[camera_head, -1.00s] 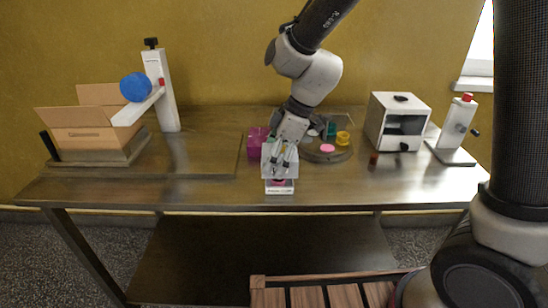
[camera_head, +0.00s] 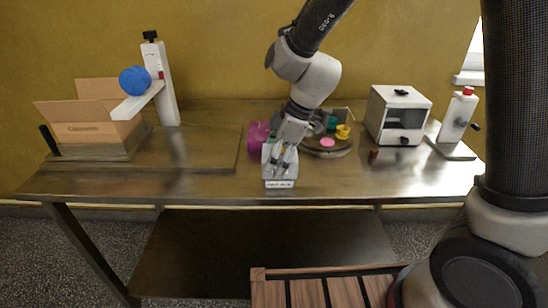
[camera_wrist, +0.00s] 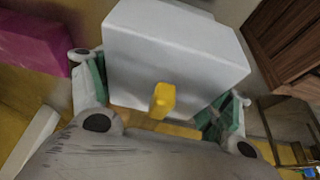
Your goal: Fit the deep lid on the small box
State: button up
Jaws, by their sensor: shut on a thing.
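My gripper (camera_head: 280,152) points down at the front of the table, its fingers closed on the sides of a deep white lid (camera_head: 271,170). In the wrist view the lid (camera_wrist: 175,45) fills the space between the green-padded fingers, with a small yellow piece (camera_wrist: 162,99) in front of it. Directly below the lid in the head view is a white strip with dark lettering (camera_head: 280,184), the front of the small box. No gap shows between lid and strip. The lid hides the rest of the box, so I cannot tell how fully it is seated.
A magenta box (camera_head: 258,134) stands close behind left, also in the wrist view (camera_wrist: 35,38). A round tray (camera_head: 338,152) with coloured pieces is behind right. A white cabinet (camera_head: 398,114), a white stand (camera_head: 457,122) and an open carton (camera_head: 95,130) stand farther off. Table front left is clear.

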jog(key=shift+f, duration=0.2)
jog(key=shift+f, duration=0.35)
jog(key=shift+f, duration=0.3)
jog(key=shift+f, duration=0.35)
jog(key=shift+f, duration=0.45)
jog(key=o, duration=0.9)
